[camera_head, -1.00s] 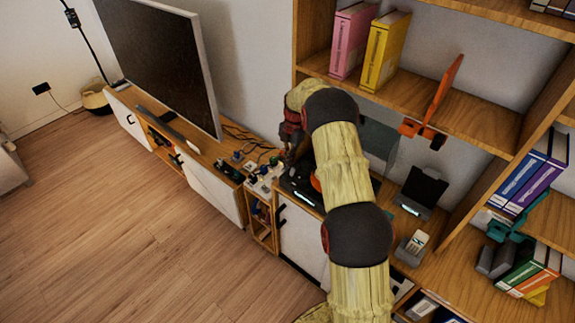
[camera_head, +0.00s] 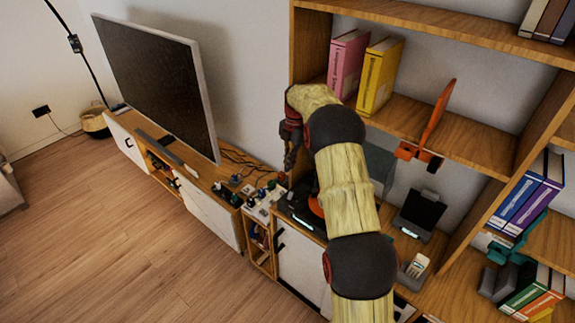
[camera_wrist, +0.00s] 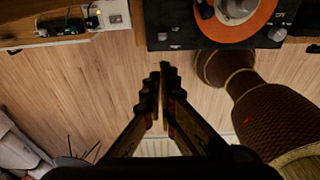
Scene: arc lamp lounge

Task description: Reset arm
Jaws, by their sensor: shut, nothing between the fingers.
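My gripper (camera_wrist: 163,95) is shut and empty in the wrist view, its two dark ridged fingers together over the wooden floor. In the head view my gripper (camera_head: 290,165) hangs pointing down above the cabinet top, close to the upright side of the shelf unit and left of the turntable. My arm is raised and bent across the middle of the head view. It hides part of the cabinet and shelf behind it.
A turntable with an orange disc (camera_wrist: 236,18) sits on the cabinet near my gripper. A power strip with plugs (camera_head: 262,200) lies left of it. A television (camera_head: 160,88) stands further left. Books (camera_head: 378,76) fill part of the shelf. The floor (camera_head: 110,235) at left is clear.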

